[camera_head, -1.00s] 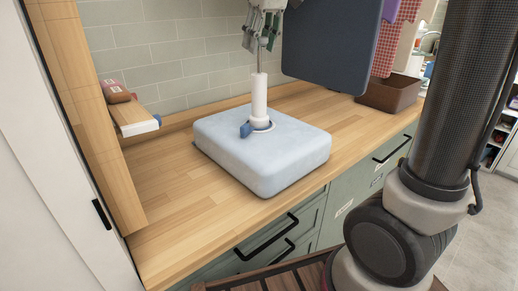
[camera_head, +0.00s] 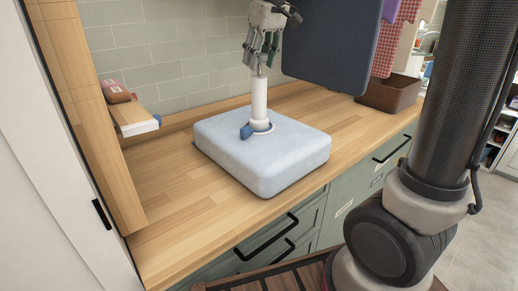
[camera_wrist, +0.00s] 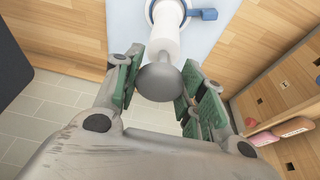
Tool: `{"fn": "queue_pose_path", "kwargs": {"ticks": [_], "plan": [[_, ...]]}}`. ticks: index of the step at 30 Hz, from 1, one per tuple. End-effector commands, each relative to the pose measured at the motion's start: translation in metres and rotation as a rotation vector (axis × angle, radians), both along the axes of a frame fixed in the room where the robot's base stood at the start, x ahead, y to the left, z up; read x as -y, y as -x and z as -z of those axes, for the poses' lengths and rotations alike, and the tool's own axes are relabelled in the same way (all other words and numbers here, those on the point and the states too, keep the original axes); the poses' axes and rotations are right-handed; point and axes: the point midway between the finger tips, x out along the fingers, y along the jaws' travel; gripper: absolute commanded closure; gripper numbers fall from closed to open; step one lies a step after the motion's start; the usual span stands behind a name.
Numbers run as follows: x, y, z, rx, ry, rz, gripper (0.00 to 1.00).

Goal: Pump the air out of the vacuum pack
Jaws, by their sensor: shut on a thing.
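The vacuum pack (camera_head: 285,160) is a puffy pale blue block lying flat on the wooden counter. A white pump (camera_head: 259,100) stands upright on a white round port on its top. A blue lever (camera_head: 246,131) sits beside the port and also shows in the wrist view (camera_wrist: 203,14). My gripper (camera_head: 261,66) is directly above the pump, fingers pointing down. In the wrist view the grey pump handle (camera_wrist: 158,83) lies between the green-padded fingers, which are shut on it. Little or no rod shows between the fingertips and the pump barrel.
The wooden counter (camera_head: 165,215) is clear around the pack. A dark panel (camera_head: 330,45) hangs behind to the right. A brown bin (camera_head: 390,93) stands at the back right. A small wooden shelf (camera_head: 135,118) juts out at the left. Tiled wall stands behind.

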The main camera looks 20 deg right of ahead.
Motion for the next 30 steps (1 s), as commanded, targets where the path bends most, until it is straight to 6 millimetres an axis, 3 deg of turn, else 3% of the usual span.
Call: {"fn": "queue_pose_path", "kwargs": {"ticks": [7,11,30], "plan": [[0.0,0.001,0.016,-0.005,0.001,0.0,0.79],[0.0,0.001,0.015,-0.003,0.0,0.0,0.79],[0.0,0.0,-0.03,-0.002,0.0,0.001,0.79]]}}
